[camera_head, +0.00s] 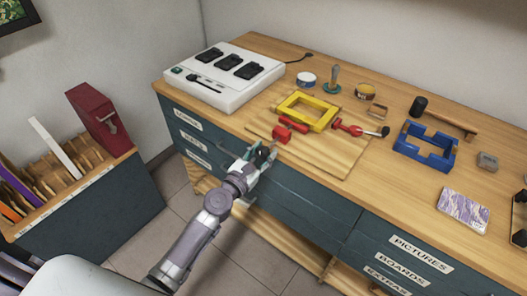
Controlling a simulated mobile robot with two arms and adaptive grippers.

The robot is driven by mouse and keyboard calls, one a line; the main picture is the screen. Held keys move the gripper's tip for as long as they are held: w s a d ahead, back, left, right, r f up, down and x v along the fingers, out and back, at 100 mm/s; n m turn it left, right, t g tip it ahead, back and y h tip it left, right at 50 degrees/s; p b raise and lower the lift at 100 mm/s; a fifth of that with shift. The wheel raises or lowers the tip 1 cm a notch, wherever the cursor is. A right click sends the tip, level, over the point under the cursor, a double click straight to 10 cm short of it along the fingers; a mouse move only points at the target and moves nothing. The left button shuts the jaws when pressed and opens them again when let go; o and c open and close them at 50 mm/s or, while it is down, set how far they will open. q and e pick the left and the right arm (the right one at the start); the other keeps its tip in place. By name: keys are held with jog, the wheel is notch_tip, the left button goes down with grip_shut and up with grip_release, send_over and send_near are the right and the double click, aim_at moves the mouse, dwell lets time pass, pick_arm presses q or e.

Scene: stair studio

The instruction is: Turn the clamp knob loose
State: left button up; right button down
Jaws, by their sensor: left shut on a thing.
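A yellow frame (306,112) lies on a wooden board (329,159) on the bench. A red clamp (292,125) sits at its left front side, with a red block (281,134) towards my left gripper. Another red clamp (347,128) is at the frame's right, with a dark knob (385,131) at its end. My left gripper (263,155) is at the bench's front edge, just in front of the left clamp. It is shut on a small dark part, apparently that clamp's knob, mostly hidden by the fingers. My right gripper is out of view.
A white charging station (225,76) stands at the back left. A blue frame (426,148), a mallet (440,118) and a patterned card (463,211) lie to the right. A red box (101,116) stands on the rack at left. Drawers front the bench.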

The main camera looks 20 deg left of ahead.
pick_arm(q)
jog(key=shift+f, duration=0.1)
jog(key=o, duration=1.2)
jog(key=shift+c, duration=0.2)
jog(key=v, duration=1.2)
